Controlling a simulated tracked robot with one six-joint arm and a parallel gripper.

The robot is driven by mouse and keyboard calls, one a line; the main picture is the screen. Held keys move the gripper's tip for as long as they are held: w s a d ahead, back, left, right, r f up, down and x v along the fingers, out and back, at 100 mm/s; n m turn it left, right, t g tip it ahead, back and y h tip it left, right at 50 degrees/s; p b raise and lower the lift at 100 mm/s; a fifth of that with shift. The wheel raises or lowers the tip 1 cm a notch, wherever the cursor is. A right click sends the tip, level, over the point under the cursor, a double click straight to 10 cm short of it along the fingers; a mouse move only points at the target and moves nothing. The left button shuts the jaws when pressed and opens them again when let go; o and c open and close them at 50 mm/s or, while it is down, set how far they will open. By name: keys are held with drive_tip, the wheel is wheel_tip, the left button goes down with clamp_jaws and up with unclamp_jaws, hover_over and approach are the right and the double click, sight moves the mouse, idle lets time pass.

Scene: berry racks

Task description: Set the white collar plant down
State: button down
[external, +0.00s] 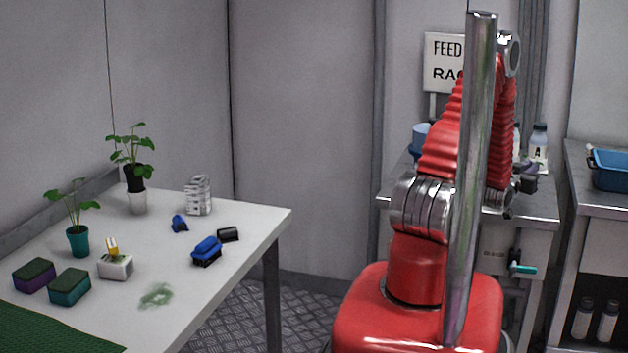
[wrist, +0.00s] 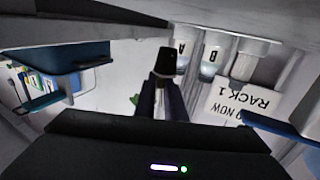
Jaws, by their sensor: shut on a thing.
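In the wrist view, which is upside down, my gripper (wrist: 163,88) is shut on a dark pot (wrist: 168,60) with a pale band at its rim, which I take for the white collar plant. A bit of green leaf (wrist: 135,99) shows beside the fingers; the rest of the plant is hidden. In the external view my gripper (external: 527,180) is small and partly hidden behind my arm, over the back bench (external: 545,212). The held pot is not clear there. I cannot tell whether the pot touches a surface.
Bottles marked A (wrist: 181,50) and B (wrist: 213,55) and a RACK 1 sign (wrist: 245,103) are close by. A blue tray (external: 610,170) is at right.

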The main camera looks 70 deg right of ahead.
drive_tip(key=shift+f, duration=1.95)
drive_tip(key=c, duration=1.8)
unclamp_jaws()
drive_tip(key=shift+f, duration=0.1)
drive_tip(key=v, duration=1.2)
drive_tip(key=shift+o, duration=0.2)
